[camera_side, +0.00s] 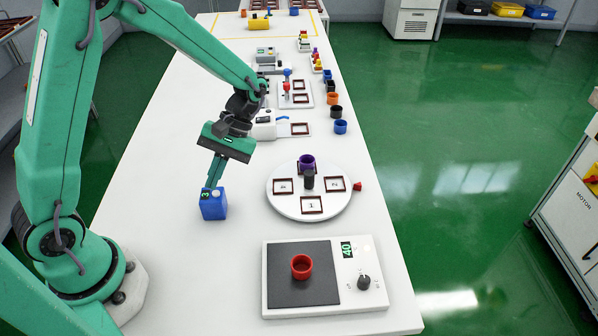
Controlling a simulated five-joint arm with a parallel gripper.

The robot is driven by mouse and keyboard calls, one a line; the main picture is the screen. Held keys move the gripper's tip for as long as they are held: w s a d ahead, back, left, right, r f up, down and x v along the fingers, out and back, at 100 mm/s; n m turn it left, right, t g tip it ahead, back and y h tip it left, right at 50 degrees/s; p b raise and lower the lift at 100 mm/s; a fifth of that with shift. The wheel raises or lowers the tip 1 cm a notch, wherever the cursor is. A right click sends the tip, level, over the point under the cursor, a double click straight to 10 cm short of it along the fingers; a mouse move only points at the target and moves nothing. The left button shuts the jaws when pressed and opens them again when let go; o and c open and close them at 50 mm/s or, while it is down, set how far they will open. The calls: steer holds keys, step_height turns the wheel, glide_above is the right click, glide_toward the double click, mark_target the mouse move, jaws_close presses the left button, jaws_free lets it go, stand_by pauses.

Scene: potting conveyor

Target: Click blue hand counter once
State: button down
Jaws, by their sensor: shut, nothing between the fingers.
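The blue hand counter (213,207) stands on the white table, in front of my arm's base. It has a small dark display with a green digit that looks like 3, and a pale button on its top. My gripper (214,184) points down over the counter with its fingers shut and nothing between them. The fingertips are at or just above the counter's top near the button. I cannot tell whether they touch it.
A white turntable (336,205) with framed tiles and a purple cup (307,162) is to the right. Several small cups and devices line the table farther back. The table's left side is clear.

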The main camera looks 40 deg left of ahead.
mark_target(218, 191)
steer(key=shift+r, duration=0.15)
steer(key=shift+r, duration=2.4)
steer(key=shift+r, duration=0.1)
steer(key=s+r+m+t, duration=0.7)
steer(key=r+t, duration=0.4)
steer(key=t, duration=0.2)
steer(key=shift+s+a+r+m, duration=0.2)
steer(key=shift+a+r+m, duration=0.1)
steer(key=shift+m, duration=0.3)
